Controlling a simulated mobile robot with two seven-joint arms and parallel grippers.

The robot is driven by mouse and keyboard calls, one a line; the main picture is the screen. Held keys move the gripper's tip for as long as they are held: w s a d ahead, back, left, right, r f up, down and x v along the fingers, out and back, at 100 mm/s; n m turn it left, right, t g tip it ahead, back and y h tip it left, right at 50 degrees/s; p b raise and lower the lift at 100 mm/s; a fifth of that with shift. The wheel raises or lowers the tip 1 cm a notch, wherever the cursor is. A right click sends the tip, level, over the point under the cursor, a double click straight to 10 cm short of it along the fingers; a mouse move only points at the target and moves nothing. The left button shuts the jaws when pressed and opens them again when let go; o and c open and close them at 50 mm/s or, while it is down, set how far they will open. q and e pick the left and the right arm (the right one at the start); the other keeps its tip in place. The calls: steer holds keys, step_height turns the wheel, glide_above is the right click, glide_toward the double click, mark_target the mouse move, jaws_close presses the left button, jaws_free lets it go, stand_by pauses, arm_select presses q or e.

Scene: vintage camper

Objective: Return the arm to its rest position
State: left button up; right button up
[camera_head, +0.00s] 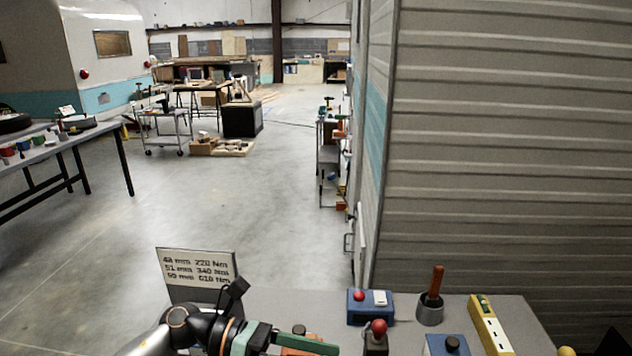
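My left arm (195,328) comes in from the lower left over the near table. Its gripper (305,344) points right, close to the tabletop at the bottom edge. A green finger shows, with an orange-brown part below it that is cut off by the frame. I cannot tell whether the fingers are apart or hold anything. My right gripper does not show; a dark shape at the lower right corner is too cut off to identify.
A ribbed camper wall (510,150) rises behind, right.

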arm_select(q)
steer(key=w+a+f+n+t+y, duration=0.1)
steer(key=a+f+n+t+y, duration=0.35)
steer(key=n, duration=0.75)
steer(key=w+a+f+n+t+y, duration=0.15)
steer(key=f+n+t, duration=0.35)
steer(key=n+t, duration=0.5)
steer(key=a+f+n+t+y, duration=0.25)
steer(key=f+n+t, duration=0.2)
steer(key=n, duration=0.95)
steer(key=s+a+f+n+g+y, duration=0.2)
steer(key=s+a+f+n+g, duration=0.1)
steer(key=s+f+n, duration=0.3)
steer(key=s+a+f+n+g+y+b, duration=0.1)
steer(key=s+a+f+n+g+y, duration=0.2)
steer(key=s+a+f+n, duration=0.3)
steer(key=s+f+g, duration=0.1)
steer(key=s+f, duration=0.3)
steer(key=f, duration=0.2)
steer(key=shift+f, duration=0.4)
